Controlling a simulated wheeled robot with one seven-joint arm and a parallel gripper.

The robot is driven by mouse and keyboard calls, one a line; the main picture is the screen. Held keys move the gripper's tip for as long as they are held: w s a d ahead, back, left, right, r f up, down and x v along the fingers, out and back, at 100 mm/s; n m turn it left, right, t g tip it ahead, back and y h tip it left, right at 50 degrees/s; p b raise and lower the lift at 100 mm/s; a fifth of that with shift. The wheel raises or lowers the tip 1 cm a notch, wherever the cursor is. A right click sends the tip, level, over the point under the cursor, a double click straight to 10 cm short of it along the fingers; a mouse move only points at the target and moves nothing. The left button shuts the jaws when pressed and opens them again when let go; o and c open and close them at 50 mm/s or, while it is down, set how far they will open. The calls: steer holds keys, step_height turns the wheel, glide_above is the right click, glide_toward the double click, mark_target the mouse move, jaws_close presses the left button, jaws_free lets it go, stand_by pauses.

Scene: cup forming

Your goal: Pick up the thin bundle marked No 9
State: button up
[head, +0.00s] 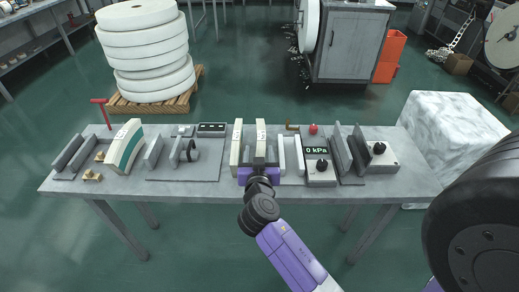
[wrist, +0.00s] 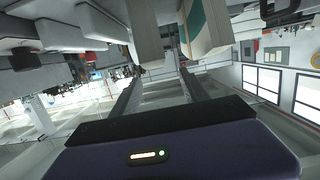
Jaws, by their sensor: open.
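Two thin, cream, upright bundles stand side by side near the middle of the grey table: a left one (head: 237,143) and a right one (head: 261,137). Small dark marks show on their tops, too small to read, so I cannot tell which is No 9. My gripper (head: 259,158) is open at the near side of the bundles, closest to the right one. In the wrist view the open fingers (wrist: 162,76) point toward a cream bundle (wrist: 147,38), with nothing clearly held. My gripper hides the bundles' lower near parts.
The table (head: 200,185) also holds a thick cream block with a green band (head: 126,146), a grey clamp fixture (head: 186,150), a "0 kPa" display box (head: 319,170), and a box with a black knob (head: 379,155).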

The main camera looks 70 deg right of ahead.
mark_target(260, 139)
steer(key=shift+p+x, duration=0.35)
steer(key=shift+x, duration=0.85)
steer(key=shift+p+x, duration=0.95)
steer(key=shift+x, duration=1.75)
steer(key=shift+s+f, duration=0.1)
steer(key=shift+f, duration=0.1)
steer(key=shift+c, duration=0.2)
jaws_close()
steer(key=shift+r, duration=0.15)
